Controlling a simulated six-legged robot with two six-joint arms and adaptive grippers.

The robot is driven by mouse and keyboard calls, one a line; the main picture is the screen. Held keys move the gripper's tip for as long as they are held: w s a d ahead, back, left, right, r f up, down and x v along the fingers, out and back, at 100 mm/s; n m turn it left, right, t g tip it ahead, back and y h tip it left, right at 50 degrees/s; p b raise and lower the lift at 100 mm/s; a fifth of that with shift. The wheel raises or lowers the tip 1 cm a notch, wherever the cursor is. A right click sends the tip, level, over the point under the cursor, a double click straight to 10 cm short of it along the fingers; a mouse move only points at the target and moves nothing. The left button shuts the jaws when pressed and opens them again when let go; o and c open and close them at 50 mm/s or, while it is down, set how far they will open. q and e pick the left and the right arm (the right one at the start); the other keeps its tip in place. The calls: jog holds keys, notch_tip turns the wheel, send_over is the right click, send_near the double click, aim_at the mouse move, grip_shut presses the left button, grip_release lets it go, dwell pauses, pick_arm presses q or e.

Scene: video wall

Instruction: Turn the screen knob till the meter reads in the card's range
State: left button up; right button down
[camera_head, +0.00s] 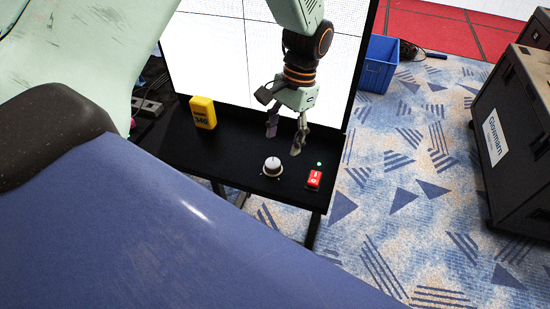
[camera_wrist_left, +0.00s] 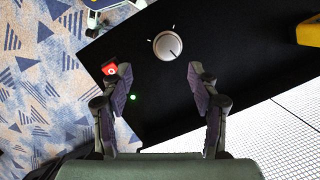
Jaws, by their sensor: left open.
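The screen knob (camera_head: 272,166) is a round white dial on the black shelf below the video wall. It also shows in the left wrist view (camera_wrist_left: 168,45), with a dark mark on its face. My left gripper (camera_head: 284,142) is open and empty above the shelf, just behind the knob. In the left wrist view its fingertips (camera_wrist_left: 160,72) are spread, and the knob lies beyond them, not between them. A yellow block (camera_head: 203,112) with dark markings stands at the shelf's left; it may be the meter, but its reading is too small to tell. I cannot make out a card.
The white screen (camera_head: 215,50) rises behind the shelf. A blue crate (camera_head: 378,66) and a black case (camera_head: 515,140) stand to the right, with open carpet between case and shelf.

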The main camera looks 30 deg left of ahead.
aim_at(273, 163)
pick_arm(q)
jog(key=f+m+y+b, duration=0.1)
jog(key=f+m, duration=0.1)
jog(key=m, duration=0.2)
jog(key=s+f+m+t+y+b, duration=0.1)
jog(key=f+m, duration=0.1)
jog(key=m, duration=0.3)
jog(key=s+a+f+m+t+y+b, duration=0.1)
jog(key=f+m, duration=0.2)
jog(key=m, duration=0.2)
jog(key=shift+y, duration=0.4)
jog(key=c, duration=1.2)
jog(key=shift+o, duration=0.2)
jog(key=shift+n+p, duration=0.9)
jog(key=o, duration=1.2)
jog(key=shift+c, duration=0.2)
